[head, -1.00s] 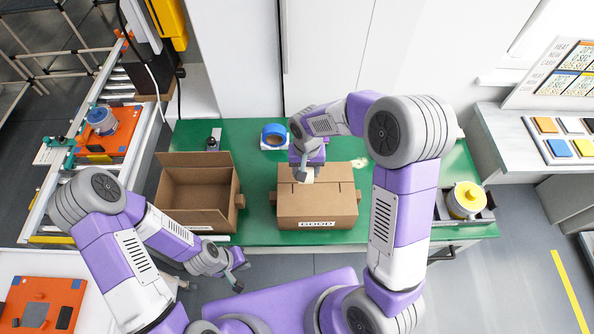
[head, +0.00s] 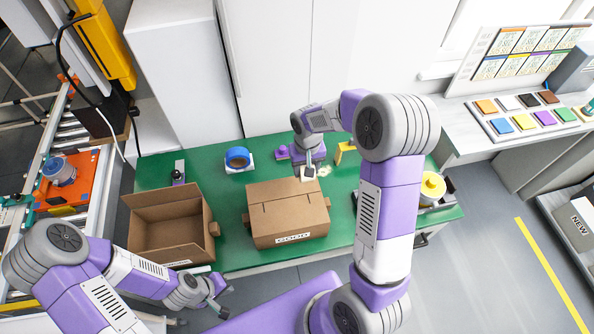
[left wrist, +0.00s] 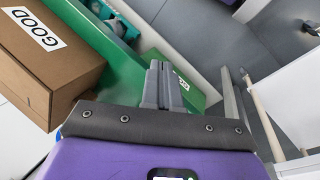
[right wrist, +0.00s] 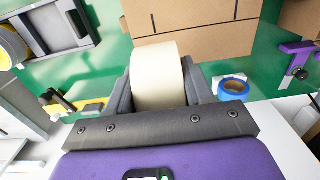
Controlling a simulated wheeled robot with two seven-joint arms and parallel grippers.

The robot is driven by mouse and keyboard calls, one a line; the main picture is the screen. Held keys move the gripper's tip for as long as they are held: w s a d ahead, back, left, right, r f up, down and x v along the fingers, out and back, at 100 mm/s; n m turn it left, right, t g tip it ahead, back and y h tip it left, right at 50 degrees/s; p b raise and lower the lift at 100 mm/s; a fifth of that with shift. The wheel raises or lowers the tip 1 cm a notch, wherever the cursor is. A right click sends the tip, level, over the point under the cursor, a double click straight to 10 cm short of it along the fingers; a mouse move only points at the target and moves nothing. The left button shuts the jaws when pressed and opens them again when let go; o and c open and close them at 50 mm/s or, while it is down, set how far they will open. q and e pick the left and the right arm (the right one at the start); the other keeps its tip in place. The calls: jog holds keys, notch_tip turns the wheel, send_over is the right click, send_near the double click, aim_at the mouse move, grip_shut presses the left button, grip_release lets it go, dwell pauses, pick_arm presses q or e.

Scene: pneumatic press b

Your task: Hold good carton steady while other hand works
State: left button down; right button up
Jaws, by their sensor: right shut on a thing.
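The good carton (head: 287,225), a closed brown box with a GOOD label, stands on the green table. It also shows in the left wrist view (left wrist: 50,75), at the left, and at the top of the right wrist view (right wrist: 190,22). My right gripper (head: 308,172) is shut on a cream tape roll (right wrist: 160,78), just behind the carton's far edge. Whether the roll touches the carton is unclear. My left gripper (left wrist: 166,75) is empty with its fingers together, near the table's front edge and apart from the carton.
An open brown carton (head: 165,238) stands left of the good carton. Behind them are a blue tape roll (head: 237,157) and a yellow bracket (head: 345,151). A yellow roll (head: 432,187) sits at the table's right. Green table shows between these things.

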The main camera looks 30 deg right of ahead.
pick_arm(q)
jog(key=shift+r, duration=0.1)
jog(key=c, duration=1.8)
grip_release()
jog(key=o, duration=0.5)
jog(key=shift+d+m, duration=0.1)
jog(key=shift+m, duration=0.2)
jog(key=o, duration=0.5)
jog(key=shift+w+d+r+m+y, duration=0.15)
jog(key=shift+d+m, duration=0.05)
jog(key=shift+m, duration=0.3)
jog(key=shift+w+d+r+m+y, duration=0.1)
jog(key=shift+w+d+m+y, duration=0.1)
jog(key=shift+m, duration=0.3)
jog(key=shift+c, duration=0.2)
jog(key=shift+o, duration=1)
jog(key=w+d+r+m+y, duration=0.2)
jog(key=w+d+r+m, duration=0.2)
jog(key=m, duration=0.7)
jog(key=shift+d+r+t, duration=0.4)
jog(key=shift+d+r, duration=0.45)
jog(key=shift+d, duration=0.35)
jog(key=m+t, duration=0.3)
jog(key=m, duration=0.6)
send_near(264, 233)
jog(key=shift+y, duration=0.45)
jog(key=shift+d+x, duration=0.2)
jog(key=shift+x, duration=1.75)
jog(key=shift+d+x, duration=0.2)
jog(key=shift+x, duration=1.8)
